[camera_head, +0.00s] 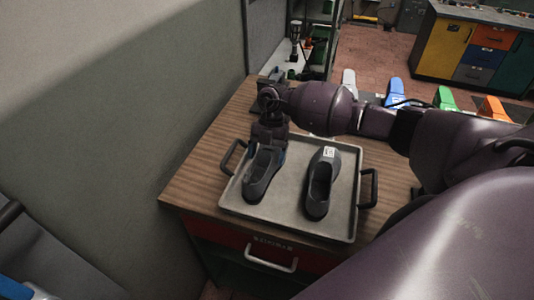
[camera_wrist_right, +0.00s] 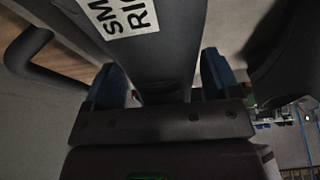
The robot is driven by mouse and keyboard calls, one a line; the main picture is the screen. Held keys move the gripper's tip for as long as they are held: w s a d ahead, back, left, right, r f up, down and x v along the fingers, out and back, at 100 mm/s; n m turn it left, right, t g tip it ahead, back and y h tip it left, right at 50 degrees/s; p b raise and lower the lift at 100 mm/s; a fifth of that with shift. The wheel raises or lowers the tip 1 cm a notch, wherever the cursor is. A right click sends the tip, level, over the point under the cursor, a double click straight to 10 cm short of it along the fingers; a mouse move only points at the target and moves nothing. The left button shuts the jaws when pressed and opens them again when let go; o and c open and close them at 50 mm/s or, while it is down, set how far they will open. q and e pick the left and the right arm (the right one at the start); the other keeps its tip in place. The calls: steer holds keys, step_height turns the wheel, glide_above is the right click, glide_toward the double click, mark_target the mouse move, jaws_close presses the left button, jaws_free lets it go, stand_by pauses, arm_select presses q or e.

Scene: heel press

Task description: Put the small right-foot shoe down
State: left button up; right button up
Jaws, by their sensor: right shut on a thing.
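The small right-foot shoe (camera_head: 257,188) is dark grey and is at the left part of the grey tray (camera_head: 285,203). In the head view I cannot tell whether the sole touches the tray. My left gripper is out of view.
A second dark shoe (camera_head: 317,207) with a white label stands on the tray's right side, apart from the held one. The tray has black handles and sits on a wooden top (camera_head: 190,185). Blue, green and orange objects (camera_head: 444,98) stand behind my arm.

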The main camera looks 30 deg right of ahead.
steer(key=o, duration=1.1)
steer(key=shift+r, duration=0.1)
steer(key=b+v, duration=0.1)
steer(key=v, duration=1.1)
steer(key=shift+b, duration=0.35)
steer(key=shift+a, duration=0.1)
